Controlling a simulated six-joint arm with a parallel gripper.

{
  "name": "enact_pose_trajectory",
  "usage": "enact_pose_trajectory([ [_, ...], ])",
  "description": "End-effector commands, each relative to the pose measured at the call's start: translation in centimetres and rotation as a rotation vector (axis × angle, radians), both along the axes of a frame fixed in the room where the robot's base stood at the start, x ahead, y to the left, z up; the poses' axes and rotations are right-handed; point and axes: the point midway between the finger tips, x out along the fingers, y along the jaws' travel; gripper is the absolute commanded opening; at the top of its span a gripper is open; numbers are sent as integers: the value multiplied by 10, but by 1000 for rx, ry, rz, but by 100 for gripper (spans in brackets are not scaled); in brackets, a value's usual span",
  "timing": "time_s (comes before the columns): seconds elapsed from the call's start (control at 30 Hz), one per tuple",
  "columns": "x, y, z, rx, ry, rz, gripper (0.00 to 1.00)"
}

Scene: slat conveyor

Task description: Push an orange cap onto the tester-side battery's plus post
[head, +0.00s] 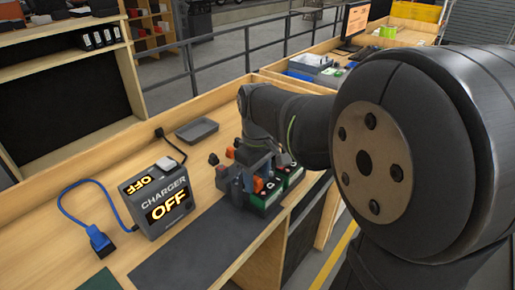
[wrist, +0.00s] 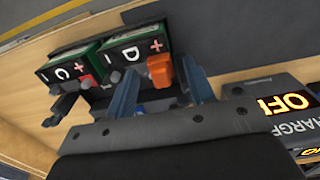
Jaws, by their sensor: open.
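Two green-and-black batteries show in the wrist view, one marked C (wrist: 62,70) and one marked D (wrist: 128,53). An orange cap (wrist: 160,68) is at the plus end of battery D; I cannot tell how far it sits on the post. In the head view the orange cap (head: 258,184) shows between the blue fingers. My gripper (wrist: 160,88) is open, with one finger on each side of the cap. It also shows in the head view (head: 255,182), over the batteries (head: 291,176). A red piece (wrist: 89,81) is at the plus end of battery C.
The charger (head: 158,200) reads OFF and stands left of the batteries. A blue connector (head: 99,240) on a cable lies farther left. A grey tray (head: 197,130) lies behind. A dark mat (head: 185,262) covers the front bench. A black clip-like piece (wrist: 65,106) is beside battery C.

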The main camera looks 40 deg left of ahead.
Motion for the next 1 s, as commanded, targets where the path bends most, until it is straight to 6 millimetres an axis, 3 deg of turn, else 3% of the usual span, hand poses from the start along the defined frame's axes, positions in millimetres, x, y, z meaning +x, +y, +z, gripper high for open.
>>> enact_pose_trajectory([
  [0.4, 0, 1, 99, 5, -3, 0, 49],
  [0.6, 0, 0, 138, 2, -2, 0, 49],
  [0.8, 0, 0, 158, 1, -1, 0, 49],
  [1.0, 0, 0, 162, 0, 0, 0, 49],
])
